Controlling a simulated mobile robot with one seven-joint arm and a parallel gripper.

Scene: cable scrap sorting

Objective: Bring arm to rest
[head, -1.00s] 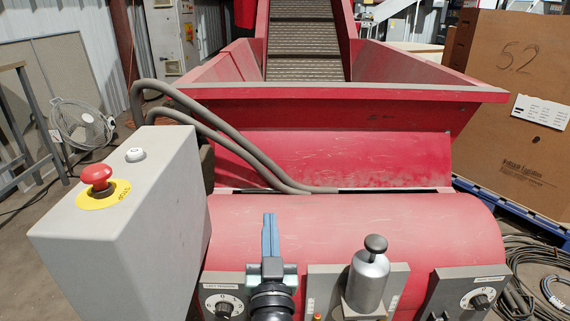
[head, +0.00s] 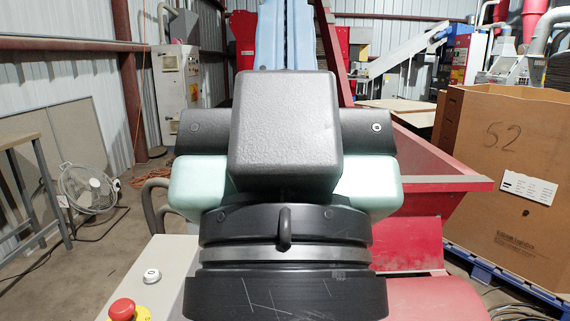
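My gripper (head: 286,35) fills the middle of the head view, close to the camera and pointing up. Its two pale blue fingers stand side by side with only a thin line between them, and nothing shows held in them. Their tips reach the top edge of the picture. The black and mint-green gripper body and my dark wrist stand below, in front of the red hopper (head: 430,184).
A grey control box with a red emergency button (head: 122,309) is at the lower left. A large cardboard box (head: 510,190) marked 52 stands on a blue pallet at the right. A fan (head: 88,188) stands at the left. The hopper's middle is hidden behind my arm.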

